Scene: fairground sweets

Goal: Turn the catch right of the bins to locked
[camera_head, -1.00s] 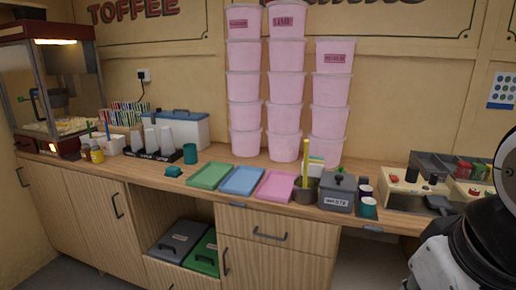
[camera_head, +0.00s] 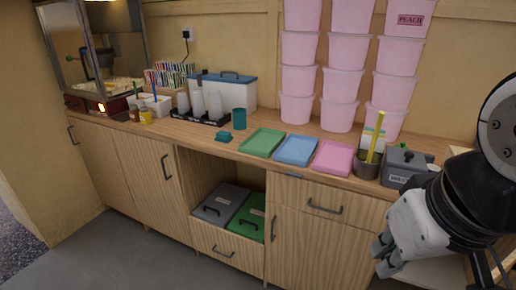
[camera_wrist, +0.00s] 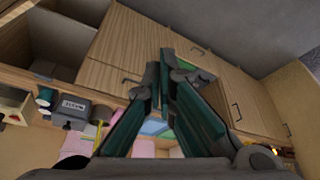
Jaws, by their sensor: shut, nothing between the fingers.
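A grey bin (camera_head: 222,203) and a green bin (camera_head: 247,218) with dark handles sit in the open bay under the counter. Right of them, a dark upright fitting (camera_head: 274,228) is on the left edge of a wooden cabinet door (camera_head: 315,248). It looks like a pull handle; I cannot make out a separate catch or its setting. My gripper (camera_head: 382,256) is in front of the cabinets, right of that door's fitting and apart from it. In the wrist view my gripper (camera_wrist: 164,68) points at the cabinet fronts, its fingers together and empty.
The counter above holds green, blue and pink trays (camera_head: 332,157), stacked pink tubs (camera_head: 340,85) and a grey lidded box (camera_head: 402,167). A drawer (camera_head: 322,198) with a handle is above the right door. The grey floor (camera_head: 150,265) in front looks clear.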

